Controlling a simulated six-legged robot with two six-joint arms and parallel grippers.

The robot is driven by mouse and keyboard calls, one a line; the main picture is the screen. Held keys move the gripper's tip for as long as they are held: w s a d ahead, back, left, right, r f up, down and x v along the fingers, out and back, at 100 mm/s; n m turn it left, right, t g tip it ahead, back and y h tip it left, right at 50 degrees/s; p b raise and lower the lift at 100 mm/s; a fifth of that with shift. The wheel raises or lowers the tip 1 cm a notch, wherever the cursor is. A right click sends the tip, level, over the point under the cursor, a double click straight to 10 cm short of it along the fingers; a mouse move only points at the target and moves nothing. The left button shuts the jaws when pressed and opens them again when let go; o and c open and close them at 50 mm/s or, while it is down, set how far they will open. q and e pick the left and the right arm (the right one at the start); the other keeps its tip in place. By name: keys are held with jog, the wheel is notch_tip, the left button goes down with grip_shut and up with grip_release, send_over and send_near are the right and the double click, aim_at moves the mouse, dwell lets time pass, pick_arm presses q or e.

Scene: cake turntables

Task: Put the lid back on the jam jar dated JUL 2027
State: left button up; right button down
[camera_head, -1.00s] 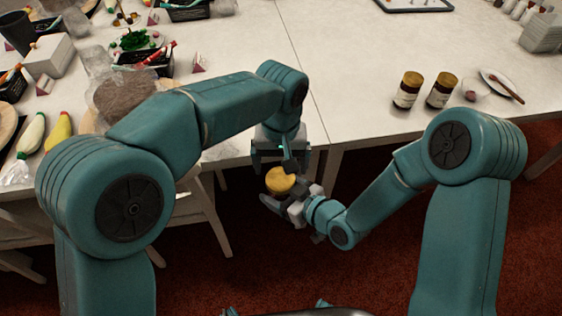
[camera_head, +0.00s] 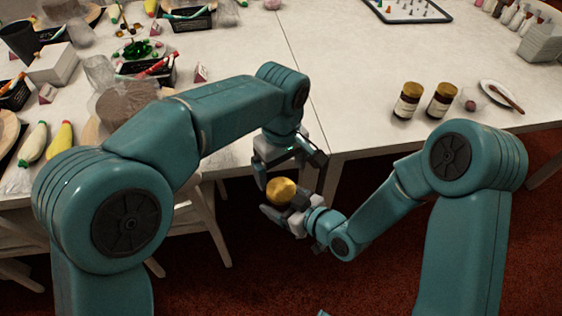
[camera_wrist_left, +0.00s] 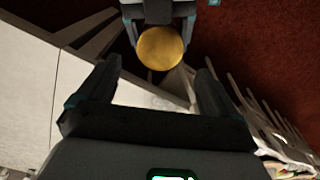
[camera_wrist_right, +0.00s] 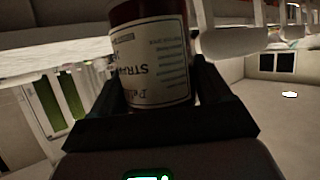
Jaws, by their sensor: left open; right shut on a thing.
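My right gripper (camera_head: 284,208) is shut on a jam jar (camera_wrist_right: 150,55), held in the air in front of the table edge. The jar has dark red contents and a pale label reading partly "STRA"; I cannot read a date. A gold lid (camera_head: 281,190) shows at the jar's top in the head view and as a round disc in the left wrist view (camera_wrist_left: 160,47). How it is seated cannot be seen. My left gripper (camera_head: 289,168) is open and empty, just above the lid, with its fingers (camera_wrist_left: 157,75) apart and pointing towards it.
Two gold-lidded jars, a left one (camera_head: 407,101) and a right one (camera_head: 442,101), stand on the right table. Beside them is a white plate (camera_head: 490,86) with a brown utensil. Crafting items crowd the left table. A wooden chair (camera_head: 205,215) stands below my left arm.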

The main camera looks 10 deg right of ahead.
aim_at(282, 189)
pick_arm(q)
jog(key=shift+f, duration=3.2)
jog(key=c, duration=1.1)
jog(key=m, duration=0.6)
jog(key=shift+m, duration=0.4)
jog(key=o, duration=1.2)
jog(key=shift+d, duration=0.1)
